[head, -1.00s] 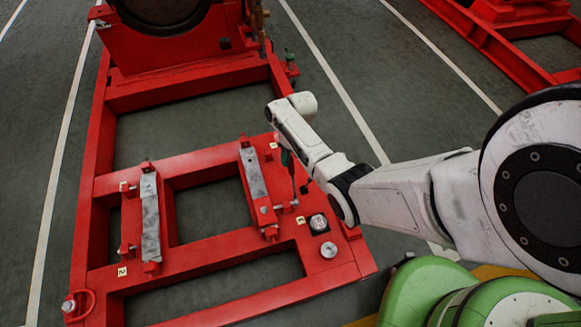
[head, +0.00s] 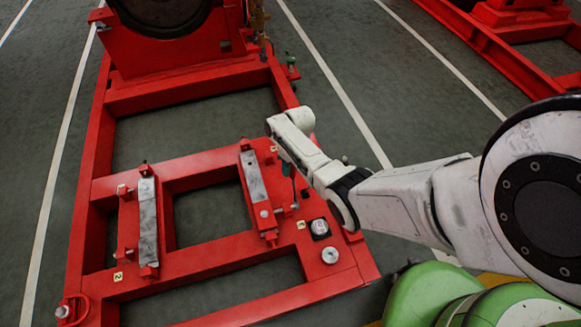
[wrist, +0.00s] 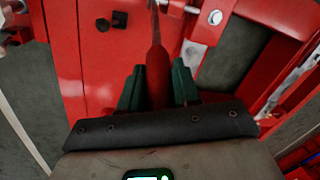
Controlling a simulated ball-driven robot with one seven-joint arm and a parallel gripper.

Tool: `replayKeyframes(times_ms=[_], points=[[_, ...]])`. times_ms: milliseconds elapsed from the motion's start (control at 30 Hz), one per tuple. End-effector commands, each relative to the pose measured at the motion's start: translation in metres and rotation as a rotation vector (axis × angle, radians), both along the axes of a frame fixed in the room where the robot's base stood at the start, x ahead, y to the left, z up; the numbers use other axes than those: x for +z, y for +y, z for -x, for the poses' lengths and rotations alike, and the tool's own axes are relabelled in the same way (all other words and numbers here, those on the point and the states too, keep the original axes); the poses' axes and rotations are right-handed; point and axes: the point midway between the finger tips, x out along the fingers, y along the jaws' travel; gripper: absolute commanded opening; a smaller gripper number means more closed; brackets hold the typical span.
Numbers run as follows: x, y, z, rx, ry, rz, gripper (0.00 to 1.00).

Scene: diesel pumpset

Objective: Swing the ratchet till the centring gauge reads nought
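The ratchet (head: 293,187) stands up from the right part of the red base frame, beside the right grey rail. In the wrist view its red handle (wrist: 158,75) runs between the two green fingers of my gripper (wrist: 158,88). The fingers lie close along both sides; I cannot tell whether they touch it. In the head view my gripper (head: 286,168) is at the upper end of the ratchet, partly hidden by my wrist. A round pale dial in a dark square (head: 320,228), likely the centring gauge, sits right of the ratchet's foot; its reading is too small to make out.
Two grey rails, left (head: 148,222) and right (head: 254,177), lie on the red frame (head: 225,254) with bolts at their ends. A round metal fitting (head: 330,254) is below the dial. A large red machine stands at the back. Open floor lies right of the frame.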

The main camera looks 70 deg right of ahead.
Motion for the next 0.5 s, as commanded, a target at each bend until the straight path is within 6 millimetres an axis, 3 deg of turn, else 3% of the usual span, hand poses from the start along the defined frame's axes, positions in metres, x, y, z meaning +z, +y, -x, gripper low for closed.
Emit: replayKeyframes(times_ms=[267, 500], points=[[0.0001, 0.0, -0.0001, 0.0, 0.0, 0.0, 0.0], [0.0001, 0.0, -0.0001, 0.0, 0.0, 0.0, 0.0]])
